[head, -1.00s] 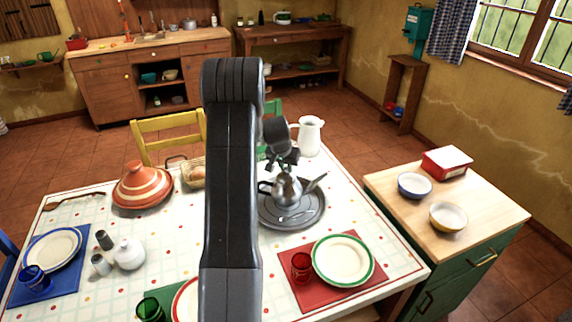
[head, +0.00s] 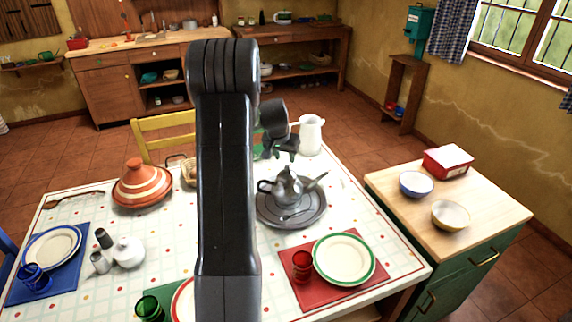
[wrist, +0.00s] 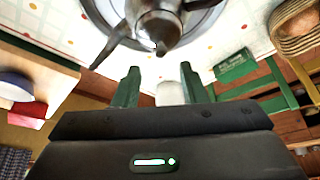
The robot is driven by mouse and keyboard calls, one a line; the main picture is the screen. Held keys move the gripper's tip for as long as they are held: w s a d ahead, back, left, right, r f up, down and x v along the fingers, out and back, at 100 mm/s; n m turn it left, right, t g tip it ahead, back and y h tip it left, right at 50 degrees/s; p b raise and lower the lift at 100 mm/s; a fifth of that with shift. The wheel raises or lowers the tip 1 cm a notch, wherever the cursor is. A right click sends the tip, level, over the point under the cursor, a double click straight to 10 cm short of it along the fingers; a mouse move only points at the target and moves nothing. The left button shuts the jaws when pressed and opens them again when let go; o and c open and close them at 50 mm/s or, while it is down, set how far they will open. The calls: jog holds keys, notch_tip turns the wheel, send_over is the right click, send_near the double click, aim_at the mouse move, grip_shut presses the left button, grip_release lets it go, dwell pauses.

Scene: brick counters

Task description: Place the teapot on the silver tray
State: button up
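The silver teapot (head: 288,188) stands upright on the round silver tray (head: 270,215), with its handle to the left and its spout to the right in the head view. A spoon-like piece lies on the tray in front of it. My gripper (head: 287,152) is above the teapot and apart from it, with a gap over the lid knob. In the wrist view my gripper (wrist: 160,72) has its two green fingers spread with nothing held between them. The teapot (wrist: 160,18) and tray (wrist: 95,18) show beyond the fingertips, partly cut off by the top edge.
A white pitcher (head: 311,135) stands behind the tray. A green-rimmed plate (head: 343,259) and red glass (head: 302,266) are in front. A side counter at right holds bowls (head: 450,214).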

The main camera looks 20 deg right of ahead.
aim_at(287, 166)
jog(key=v, duration=0.6)
jog(key=shift+b, duration=0.3)
jog(key=p+x, duration=0.2)
jog(key=x, duration=0.9)
jog(key=shift+w+d+f, duration=0.15)
jog(key=shift+w+f, duration=0.1)
jog(key=shift+f, duration=0.1)
jog(key=shift+r, duration=0.8)
jog(key=shift+s, duration=0.1)
